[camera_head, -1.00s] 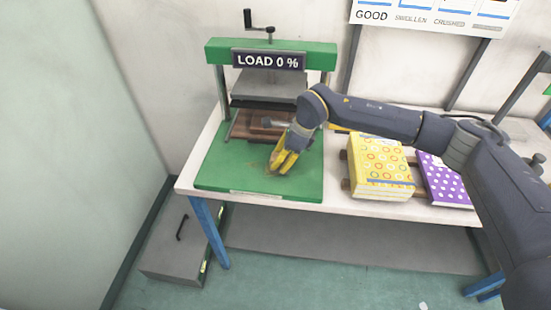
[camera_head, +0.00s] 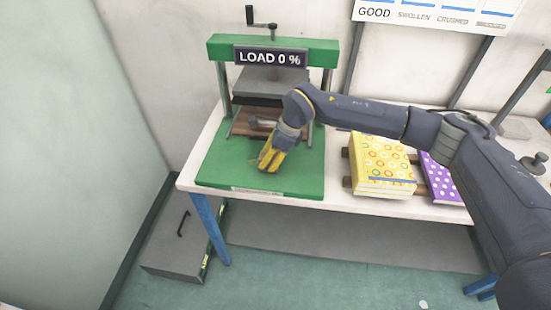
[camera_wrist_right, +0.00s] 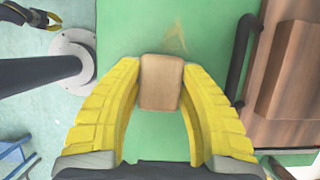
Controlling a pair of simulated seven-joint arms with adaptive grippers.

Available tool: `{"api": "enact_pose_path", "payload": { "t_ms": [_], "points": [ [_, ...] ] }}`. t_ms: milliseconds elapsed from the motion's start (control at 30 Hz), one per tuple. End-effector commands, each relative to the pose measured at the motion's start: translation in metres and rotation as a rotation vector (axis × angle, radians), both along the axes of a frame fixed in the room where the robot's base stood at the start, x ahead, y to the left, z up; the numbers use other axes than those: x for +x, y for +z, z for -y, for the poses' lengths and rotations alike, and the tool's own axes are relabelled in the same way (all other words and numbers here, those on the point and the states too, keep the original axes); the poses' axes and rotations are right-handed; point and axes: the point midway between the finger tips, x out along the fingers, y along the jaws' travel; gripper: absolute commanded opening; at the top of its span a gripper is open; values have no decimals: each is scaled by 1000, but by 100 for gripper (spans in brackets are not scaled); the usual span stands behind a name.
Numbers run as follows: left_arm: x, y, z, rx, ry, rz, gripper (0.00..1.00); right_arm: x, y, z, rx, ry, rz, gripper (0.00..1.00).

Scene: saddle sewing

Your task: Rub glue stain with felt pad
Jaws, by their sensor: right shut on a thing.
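My right gripper (camera_head: 268,163) is low over the green press base (camera_head: 225,170). In the right wrist view its yellow fingers (camera_wrist_right: 162,95) are shut on a small brown block, the felt pad (camera_wrist_right: 161,82). The pad is hidden by the fingers in the head view. A faint brownish glue stain (camera_wrist_right: 177,38) shows on the green surface just beyond the pad. I cannot tell if the pad touches the surface. Part of what looks like my left gripper (camera_wrist_right: 38,18) shows at the top left of the right wrist view.
The press with its "LOAD 0 %" sign (camera_head: 270,57) stands behind the base, with brown boards (camera_head: 250,122) under its plate. A yellow patterned book (camera_head: 382,165) and a purple dotted one (camera_head: 441,178) lie to the right. The base's left part is clear.

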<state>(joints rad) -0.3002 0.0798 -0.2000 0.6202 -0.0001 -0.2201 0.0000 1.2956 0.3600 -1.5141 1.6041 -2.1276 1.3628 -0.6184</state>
Motion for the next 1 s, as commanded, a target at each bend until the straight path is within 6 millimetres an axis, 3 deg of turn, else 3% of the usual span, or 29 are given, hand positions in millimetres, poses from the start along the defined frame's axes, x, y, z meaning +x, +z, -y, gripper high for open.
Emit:
{"api": "enact_pose_path", "payload": {
  "t_ms": [1000],
  "points": [
    [0, 0, 0, 0, 0, 0, 0, 5, 1, -47, 0, 1, -1, 10]
  ]
}}
